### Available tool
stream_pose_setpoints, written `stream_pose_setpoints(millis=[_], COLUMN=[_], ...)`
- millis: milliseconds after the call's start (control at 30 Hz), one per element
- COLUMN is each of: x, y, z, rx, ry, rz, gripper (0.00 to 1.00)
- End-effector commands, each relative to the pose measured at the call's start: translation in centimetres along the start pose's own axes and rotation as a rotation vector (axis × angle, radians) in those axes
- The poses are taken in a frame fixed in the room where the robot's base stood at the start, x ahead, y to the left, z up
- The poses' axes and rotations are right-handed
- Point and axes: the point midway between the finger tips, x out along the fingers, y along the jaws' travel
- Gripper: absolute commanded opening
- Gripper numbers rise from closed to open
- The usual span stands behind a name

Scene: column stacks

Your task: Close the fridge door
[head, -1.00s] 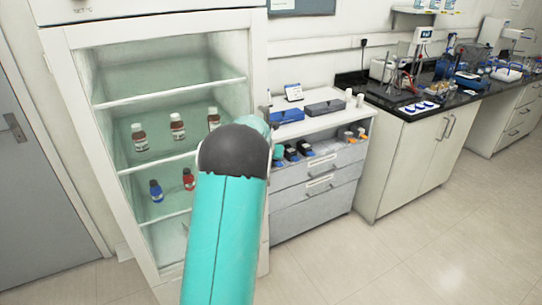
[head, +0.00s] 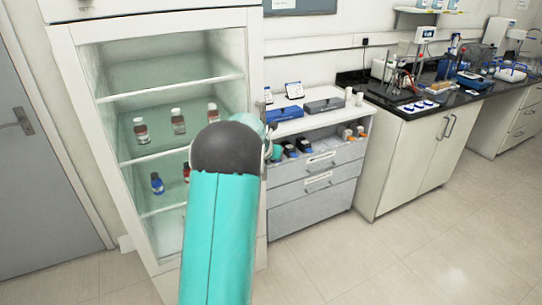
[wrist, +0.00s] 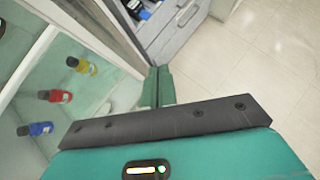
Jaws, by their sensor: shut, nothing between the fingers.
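The fridge (head: 83,125) is a tall white cabinet at the left of the head view, with its shelves and bottles in plain sight. I cannot clearly pick out a separate door panel. My teal arm with a dark joint stands in front of the fridge's right half and hides part of it. In the wrist view my gripper (wrist: 158,86) is shut and empty, its teal fingertips near the fridge's front edge, with the bottles to the left. I cannot tell whether it touches the fridge.
Brown-capped bottles (head: 178,121) stand on a fridge shelf. A blue bottle (wrist: 40,129), a red one (wrist: 55,96) and a yellow one (wrist: 81,66) show in the wrist view. A grey drawer unit (head: 312,190) stands right of the fridge. Floor (head: 400,250) in front is clear.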

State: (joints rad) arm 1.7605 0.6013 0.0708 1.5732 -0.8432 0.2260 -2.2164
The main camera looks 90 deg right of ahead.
Motion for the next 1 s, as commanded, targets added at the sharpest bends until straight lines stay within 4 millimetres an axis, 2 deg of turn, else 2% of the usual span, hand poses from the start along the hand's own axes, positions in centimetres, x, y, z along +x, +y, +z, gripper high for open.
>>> stream_pose_setpoints(millis=[300,500,667,900,1000], x=[-5.5,-8.3,-9.1,-9.2,-9.7], y=[-1.9,-3.0,-3.4,-3.5,-2.6], z=[0.6,0.8,0.7,0.7,0.6], rx=[0.003,0.002,0.000,0.000,0.006], ry=[-0.002,-0.001,0.001,0.001,0.001], rz=[0.000,0.000,0.000,0.001,0.009], gripper=[0.00,0.00,0.00,0.00,0.00])
